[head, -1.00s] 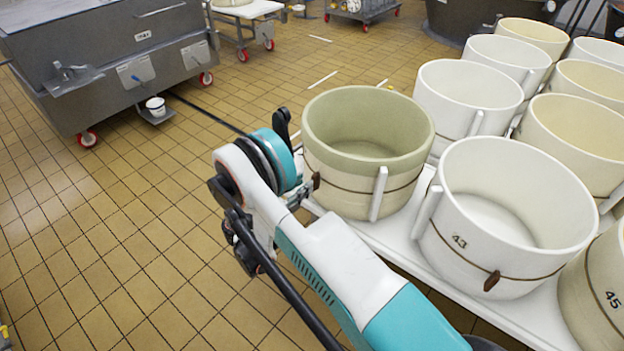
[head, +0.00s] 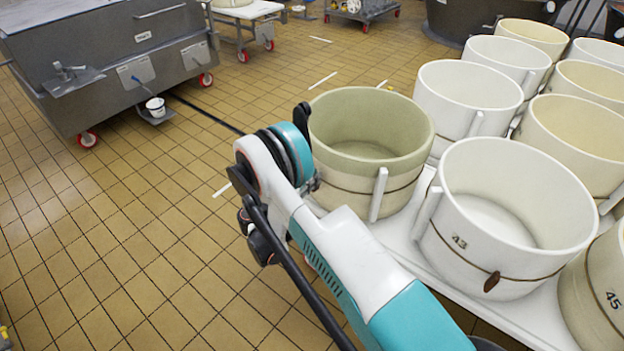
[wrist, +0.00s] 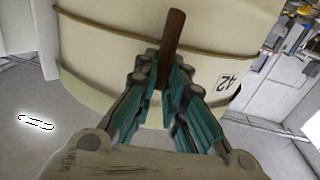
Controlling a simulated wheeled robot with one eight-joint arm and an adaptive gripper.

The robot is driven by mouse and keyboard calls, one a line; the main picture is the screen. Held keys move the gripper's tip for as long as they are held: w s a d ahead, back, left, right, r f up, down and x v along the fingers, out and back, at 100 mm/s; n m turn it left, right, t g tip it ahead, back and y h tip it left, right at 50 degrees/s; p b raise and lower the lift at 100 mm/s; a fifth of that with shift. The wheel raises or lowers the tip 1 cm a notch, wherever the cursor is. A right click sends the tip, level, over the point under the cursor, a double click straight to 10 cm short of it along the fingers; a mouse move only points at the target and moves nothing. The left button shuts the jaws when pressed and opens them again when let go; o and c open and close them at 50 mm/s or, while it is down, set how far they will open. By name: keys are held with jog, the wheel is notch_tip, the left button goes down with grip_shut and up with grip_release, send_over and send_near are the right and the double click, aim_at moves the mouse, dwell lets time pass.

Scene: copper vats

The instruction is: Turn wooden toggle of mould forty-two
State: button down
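Mould forty-two (head: 365,145) is the cream round mould with a greenish upper band at the near left end of the white table. In the wrist view its wall (wrist: 110,60) fills the top, with the number 42 (wrist: 228,85) on the right and a brown cord (wrist: 100,25) around it. Its brown wooden toggle (wrist: 172,35) stands nearly upright, leaning slightly right at the top. My gripper (wrist: 162,82) has its teal-padded fingertips close on either side of the toggle's lower part. I cannot tell whether they press on it. In the head view my arm hides the toggle and fingertips.
Mould 43 (head: 515,215) stands close to the right, with its own toggle (head: 491,281). Mould 45 (head: 600,290) and several others crowd the white table (head: 400,240). A grey wheeled vat (head: 100,60) stands at the far left. The tiled floor left of my arm is clear.

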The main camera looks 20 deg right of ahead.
jog(key=shift+n, duration=0.3)
jog(key=f+n, duration=0.1)
jog(key=n, duration=0.4)
jog(key=w+a+f+n, duration=0.1)
jog(key=n, duration=0.5)
jog(key=w+f+n, duration=0.1)
jog(key=n, duration=0.5)
jog(key=shift+w+a, duration=0.2)
jog(key=shift+w, duration=0.05)
jog(key=shift+n, duration=0.3)
jog(key=c, duration=1.7)
grip_release()
jog(key=shift+o, duration=0.2)
